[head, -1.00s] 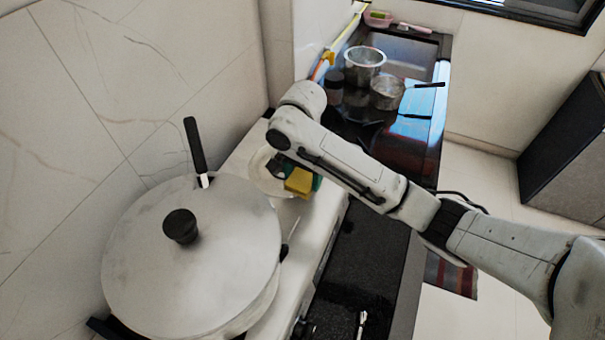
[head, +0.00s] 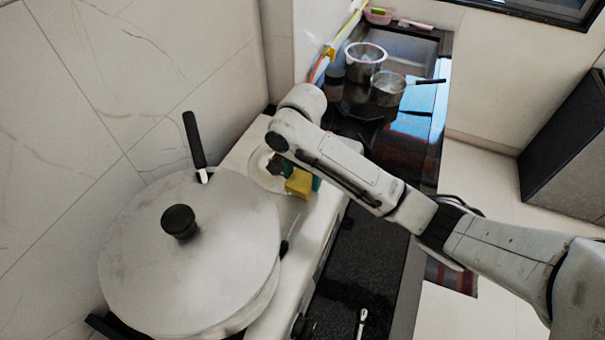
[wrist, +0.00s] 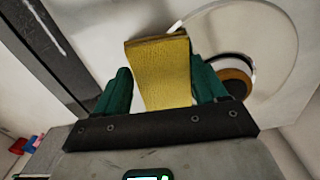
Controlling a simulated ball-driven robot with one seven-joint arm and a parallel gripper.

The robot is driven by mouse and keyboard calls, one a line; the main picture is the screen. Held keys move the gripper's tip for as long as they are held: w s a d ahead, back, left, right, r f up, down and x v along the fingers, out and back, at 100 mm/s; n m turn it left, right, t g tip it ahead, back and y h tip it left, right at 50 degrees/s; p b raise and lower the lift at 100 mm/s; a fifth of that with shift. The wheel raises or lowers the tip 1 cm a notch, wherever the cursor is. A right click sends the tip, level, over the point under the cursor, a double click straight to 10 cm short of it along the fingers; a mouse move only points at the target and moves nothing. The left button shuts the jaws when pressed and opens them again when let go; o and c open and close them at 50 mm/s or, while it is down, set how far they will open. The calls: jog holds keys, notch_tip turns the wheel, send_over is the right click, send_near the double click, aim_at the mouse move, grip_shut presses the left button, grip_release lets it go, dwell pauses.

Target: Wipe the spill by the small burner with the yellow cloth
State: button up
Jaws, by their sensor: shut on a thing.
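The yellow cloth (head: 298,184) is a small thick block held by my gripper (head: 291,172) over the white stove top. In the wrist view, the cloth (wrist: 160,72) sits between the green fingers of my gripper (wrist: 160,88), which is shut on it. The small burner (head: 263,170) lies in a pale round dish just left of the cloth, partly hidden by my arm. Its ring (wrist: 237,82) also shows behind the right finger in the wrist view. I cannot make out the spill clearly. I cannot tell whether the cloth touches the stove top.
A large lidded pot (head: 190,255) with a black knob fills the stove's near left. A black-handled utensil (head: 195,145) stands behind it. A dark counter (head: 350,265) runs right of the stove. Two metal pots (head: 388,88) stand by the sink beyond. A tiled wall borders the left.

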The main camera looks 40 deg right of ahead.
jog(key=shift+f, duration=0.2)
jog(key=shift+w+d+r+p, duration=0.15)
jog(key=shift+w+d, duration=0.2)
jog(key=shift+d, duration=0.45)
jog(key=shift+w+d+f+p, duration=0.15)
jog(key=shift+w+d, duration=0.15)
jog(key=shift+d, duration=0.45)
jog(key=shift+w+d+r, duration=0.15)
jog(key=shift+d+r, duration=0.05)
jog(key=shift+d, duration=0.25)
jog(key=shift+w+d+r, duration=0.15)
jog(key=shift+d, duration=0.3)
jog(key=shift+w+d, duration=0.25)
jog(key=shift+d, duration=0.3)
jog(key=shift+w+d, duration=0.2)
jog(key=shift+d, duration=0.35)
jog(key=shift+w+d+f, duration=0.1)
jog(key=shift+w+d, duration=0.15)
jog(key=shift+d, duration=0.2)
jog(key=shift+a+p, duration=0.1)
jog(key=shift+p, duration=0.25)
